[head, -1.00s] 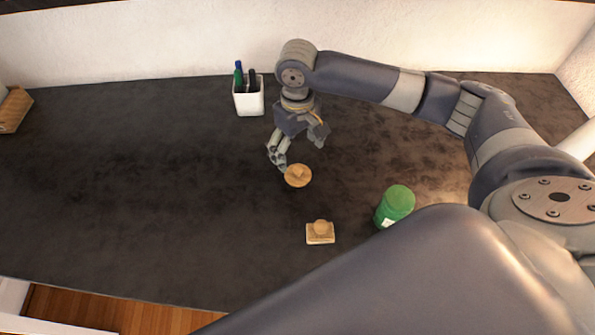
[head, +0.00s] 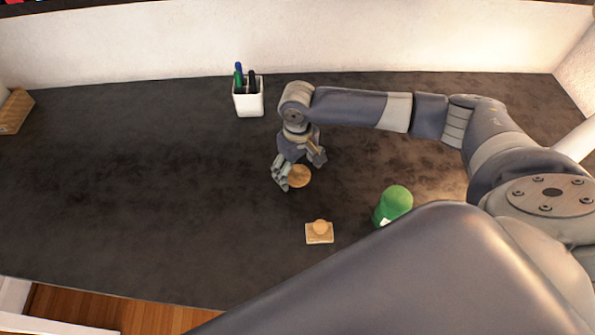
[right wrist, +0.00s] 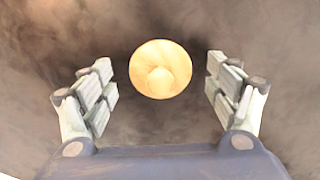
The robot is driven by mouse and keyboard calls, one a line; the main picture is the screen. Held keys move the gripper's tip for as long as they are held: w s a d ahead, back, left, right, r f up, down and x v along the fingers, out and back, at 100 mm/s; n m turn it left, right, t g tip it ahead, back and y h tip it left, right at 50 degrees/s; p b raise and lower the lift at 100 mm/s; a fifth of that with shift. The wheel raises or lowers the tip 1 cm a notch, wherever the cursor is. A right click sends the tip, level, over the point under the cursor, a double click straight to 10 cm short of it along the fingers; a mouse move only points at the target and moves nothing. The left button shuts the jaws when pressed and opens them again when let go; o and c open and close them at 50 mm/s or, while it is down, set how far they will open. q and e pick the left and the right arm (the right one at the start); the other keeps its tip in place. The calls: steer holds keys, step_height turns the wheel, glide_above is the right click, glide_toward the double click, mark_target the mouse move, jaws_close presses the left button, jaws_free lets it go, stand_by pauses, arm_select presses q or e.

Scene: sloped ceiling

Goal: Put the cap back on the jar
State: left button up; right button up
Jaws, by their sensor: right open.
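A round wooden cap with a small knob (head: 299,176) lies on the dark countertop near its middle. In the right wrist view the same round cap (right wrist: 160,69) shows between the two fingers, a little beyond them, with gaps on both sides. My right gripper (head: 299,169) is open, pointing down over this cap, with its fingers on either side. A green jar (head: 396,201) with a white label stands upright to the right and nearer the front. Its top is green as seen from here. My left gripper is not in view.
A square wooden piece with a round knob (head: 319,238) lies in front of the cap, left of the jar. A white cup of pens (head: 249,101) stands by the back wall. A wooden object (head: 13,112) is at far left.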

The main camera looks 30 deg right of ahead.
steer(key=shift+f, duration=0.1)
steer(key=c, duration=1.2)
steer(key=shift+s, duration=0.1)
steer(key=c, duration=0.6)
steer(key=shift+s+f, duration=0.1)
